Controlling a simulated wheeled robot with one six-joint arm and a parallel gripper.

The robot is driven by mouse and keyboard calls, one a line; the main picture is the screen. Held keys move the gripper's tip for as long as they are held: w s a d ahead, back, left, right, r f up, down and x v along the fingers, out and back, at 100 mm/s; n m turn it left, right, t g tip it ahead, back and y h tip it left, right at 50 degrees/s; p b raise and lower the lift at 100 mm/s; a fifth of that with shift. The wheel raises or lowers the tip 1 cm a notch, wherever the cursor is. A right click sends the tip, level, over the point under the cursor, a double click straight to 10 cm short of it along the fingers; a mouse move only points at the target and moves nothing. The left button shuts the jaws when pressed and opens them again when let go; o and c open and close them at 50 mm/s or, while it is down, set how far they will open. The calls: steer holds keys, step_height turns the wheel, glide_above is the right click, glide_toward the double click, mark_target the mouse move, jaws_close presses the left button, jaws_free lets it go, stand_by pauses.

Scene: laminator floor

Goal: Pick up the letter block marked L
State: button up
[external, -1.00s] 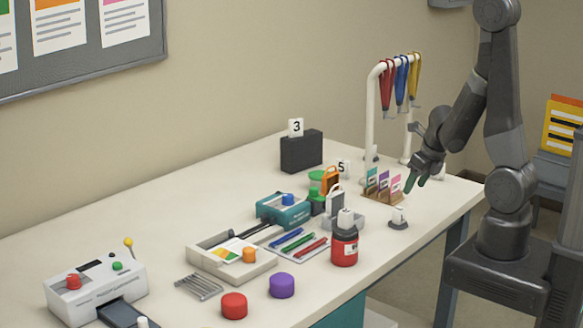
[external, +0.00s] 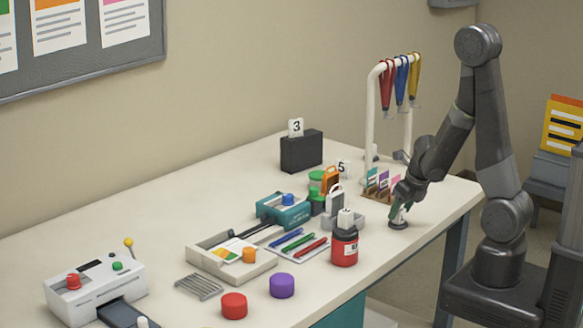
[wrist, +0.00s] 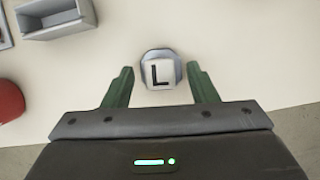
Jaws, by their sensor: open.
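The letter block marked L (wrist: 159,74) is a small white block with a black L, on a round grey base. In the wrist view it sits between and slightly ahead of the two green fingertips of my gripper (wrist: 160,90), with a gap on each side. In the external view my gripper (external: 400,210) is low over the right end of the table, at the grey base (external: 398,225). The fingers largely hide the block there. My gripper is open and holds nothing.
The white stand (external: 371,110) with hanging straps is farther back. The table's front edge is near.

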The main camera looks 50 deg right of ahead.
steer(key=shift+b+x, duration=0.5)
steer(key=shift+x, duration=0.6)
jaws_close()
steer(key=shift+r, duration=0.2)
